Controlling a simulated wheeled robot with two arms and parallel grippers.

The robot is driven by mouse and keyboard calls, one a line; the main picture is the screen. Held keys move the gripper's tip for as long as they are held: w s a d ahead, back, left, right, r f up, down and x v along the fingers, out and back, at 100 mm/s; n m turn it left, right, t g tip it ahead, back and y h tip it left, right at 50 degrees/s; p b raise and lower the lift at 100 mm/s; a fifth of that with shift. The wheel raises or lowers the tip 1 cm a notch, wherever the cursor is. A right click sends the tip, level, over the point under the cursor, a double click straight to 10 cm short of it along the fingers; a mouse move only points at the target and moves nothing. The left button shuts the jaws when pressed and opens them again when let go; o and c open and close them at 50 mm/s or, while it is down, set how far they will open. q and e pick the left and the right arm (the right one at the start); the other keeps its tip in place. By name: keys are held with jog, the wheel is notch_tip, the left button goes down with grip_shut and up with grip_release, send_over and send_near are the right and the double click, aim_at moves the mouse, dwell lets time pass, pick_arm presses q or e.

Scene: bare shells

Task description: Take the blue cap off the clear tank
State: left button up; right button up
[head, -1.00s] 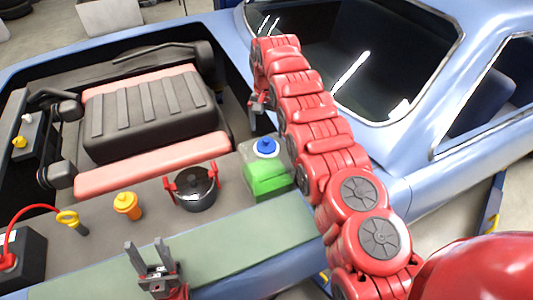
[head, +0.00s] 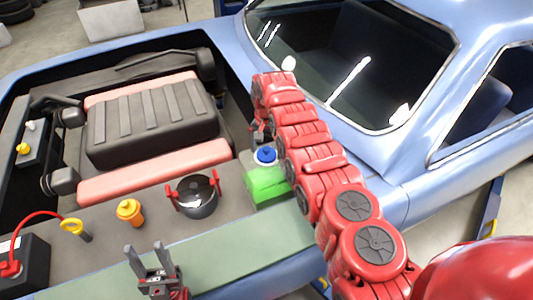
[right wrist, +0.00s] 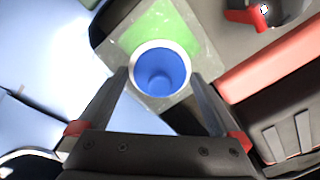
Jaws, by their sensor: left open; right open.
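The blue cap (head: 265,156) sits on top of the clear tank (head: 267,184), which holds green liquid and stands at the engine bay's edge. In the right wrist view the cap (right wrist: 160,75) appears as a blue round with a pale ring under it. My right gripper (head: 261,135) is open just behind the cap in the head view. In the right wrist view its two fingers lie to either side of the cap, with gaps. Whether they are level with the cap is unclear. My left gripper (head: 150,258) is open and empty over the front fender.
A dark pot-like part with red handles (head: 195,195) stands left of the tank. Further left are an orange-yellow cap (head: 130,212), a yellow ring handle (head: 74,228) and a black battery (head: 22,262). The ribbed engine cover (head: 150,120) lies behind.

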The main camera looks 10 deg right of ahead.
jog(key=c, duration=1.2)
jog(key=shift+o, duration=0.2)
jog(key=shift+r, duration=0.2)
